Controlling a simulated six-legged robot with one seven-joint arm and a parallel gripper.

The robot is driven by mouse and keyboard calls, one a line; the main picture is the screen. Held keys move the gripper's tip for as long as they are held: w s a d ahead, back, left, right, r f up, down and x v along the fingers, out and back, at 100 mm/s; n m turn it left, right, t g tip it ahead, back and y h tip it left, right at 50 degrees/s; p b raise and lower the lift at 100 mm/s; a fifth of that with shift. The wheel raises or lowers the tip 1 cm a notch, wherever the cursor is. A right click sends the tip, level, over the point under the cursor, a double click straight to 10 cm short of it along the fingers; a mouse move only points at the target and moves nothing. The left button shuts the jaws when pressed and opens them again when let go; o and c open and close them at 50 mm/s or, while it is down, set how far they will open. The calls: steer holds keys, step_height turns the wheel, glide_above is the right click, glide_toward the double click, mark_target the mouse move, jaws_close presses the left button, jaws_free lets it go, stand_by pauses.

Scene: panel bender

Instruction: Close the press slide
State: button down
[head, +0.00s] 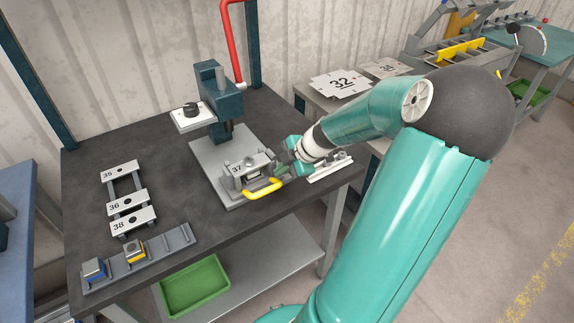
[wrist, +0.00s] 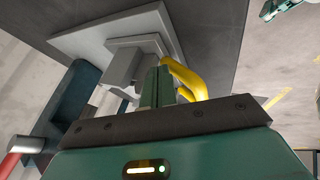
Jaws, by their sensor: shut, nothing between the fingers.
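The press (head: 213,88) is a dark teal column with a red lever (head: 233,45), standing on a light grey base plate (head: 211,157). The press slide (head: 247,168), a grey block with a plate marked 37 and a yellow handle (head: 263,190), sits on the front part of this plate, forward of the column. My gripper (head: 281,157) is shut and empty at the right side of the slide. In the wrist view, its closed fingers (wrist: 157,88) are beside the yellow handle (wrist: 190,80), with the grey slide (wrist: 128,60) beyond. I cannot tell whether they touch.
Plates marked 35, 36 and 38 (head: 128,200) lie on a rack at the left. A grey holder (head: 172,243) with a blue and a yellow block is at the front left. A light grey rail (head: 328,171) lies right of the base plate. A green tray (head: 195,287) is below.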

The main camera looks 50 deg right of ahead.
steer(key=w+d, duration=0.1)
steer(key=w, duration=0.3)
steer(key=w+d, duration=0.1)
steer(key=w, duration=0.3)
steer(key=w+d, duration=0.1)
steer(key=w, duration=0.4)
steer(key=shift+d, duration=0.4)
steer(key=shift+w+r, duration=0.1)
steer(key=shift+w, duration=0.05)
